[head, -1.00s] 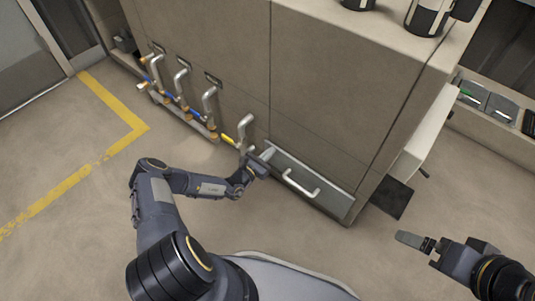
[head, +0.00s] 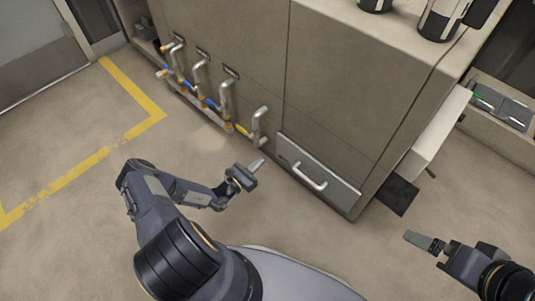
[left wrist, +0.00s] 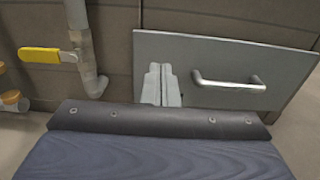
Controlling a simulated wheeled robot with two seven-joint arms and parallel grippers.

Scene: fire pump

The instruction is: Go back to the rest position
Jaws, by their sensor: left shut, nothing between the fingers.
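My left gripper (head: 257,166) is shut and empty in the head view, over the floor in front of the cabinet. Its closed fingers also show in the left wrist view (left wrist: 161,85), just left of the grey panel's handle in the picture and not holding it. My right gripper (head: 424,241) is at the lower right of the head view, clear of the cabinet. Its fingers look close together, but I cannot tell whether they are shut.
The beige cabinet (head: 345,90) carries a grey panel (head: 335,189) with a handle (head: 309,177). Metal pipes with a yellow valve lever (left wrist: 40,55) stand left of it. An open drawer (head: 436,140) juts out at the right. Floor (head: 80,215) at the left is clear.

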